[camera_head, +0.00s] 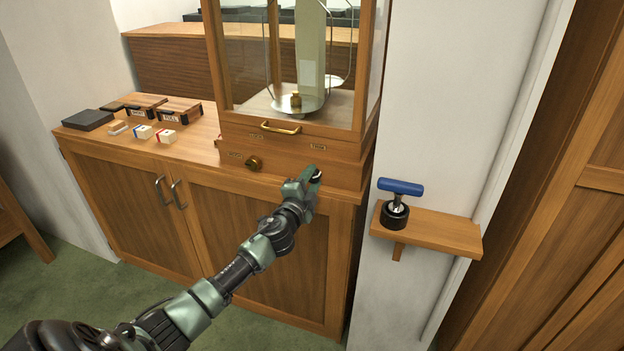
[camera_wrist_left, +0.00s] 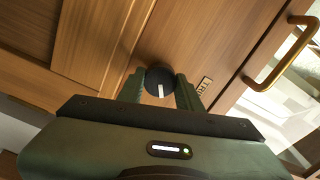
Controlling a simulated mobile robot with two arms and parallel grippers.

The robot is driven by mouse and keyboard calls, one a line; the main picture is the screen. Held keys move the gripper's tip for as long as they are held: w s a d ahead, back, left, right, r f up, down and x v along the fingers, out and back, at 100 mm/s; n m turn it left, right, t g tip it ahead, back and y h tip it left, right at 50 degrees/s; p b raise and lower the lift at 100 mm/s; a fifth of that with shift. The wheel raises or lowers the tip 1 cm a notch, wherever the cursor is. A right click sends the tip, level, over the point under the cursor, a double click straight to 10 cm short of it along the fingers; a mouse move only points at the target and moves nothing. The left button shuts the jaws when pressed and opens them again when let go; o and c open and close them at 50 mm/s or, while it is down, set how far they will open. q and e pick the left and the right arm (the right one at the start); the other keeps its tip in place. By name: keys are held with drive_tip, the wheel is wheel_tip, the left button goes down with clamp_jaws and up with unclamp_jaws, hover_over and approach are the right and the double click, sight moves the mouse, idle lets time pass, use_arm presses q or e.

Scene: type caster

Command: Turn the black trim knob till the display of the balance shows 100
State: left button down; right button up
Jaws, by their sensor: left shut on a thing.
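The balance (camera_head: 300,150) is a wooden, glass-walled case on the cabinet, with a pan and a brass weight inside. The black trim knob (camera_wrist_left: 159,82) is on its wooden front and shows a white pointer line in the left wrist view. My left gripper (camera_head: 312,176) is at the right of the balance's lower front. In the left wrist view its fingers (camera_wrist_left: 160,92) sit on both sides of the knob, shut on it. In the head view the gripper mostly hides the knob. I cannot make out a display reading. My right gripper is not in view.
A brass knob (camera_head: 254,163) and a brass handle (camera_head: 281,127) are on the balance front. Small boxes (camera_head: 165,135) and a black block (camera_head: 87,120) lie on the cabinet top at left. A blue-handled tool (camera_head: 399,203) stands on a wall shelf (camera_head: 440,231) at right.

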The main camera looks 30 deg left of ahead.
use_arm(q)
drive_tip(key=shift+f+m, duration=0.1)
drive_tip(key=shift+m, duration=0.2)
drive_tip(key=c, duration=0.9)
unclamp_jaws()
drive_tip(key=shift+c, duration=0.2)
drive_tip(key=v, duration=0.8)
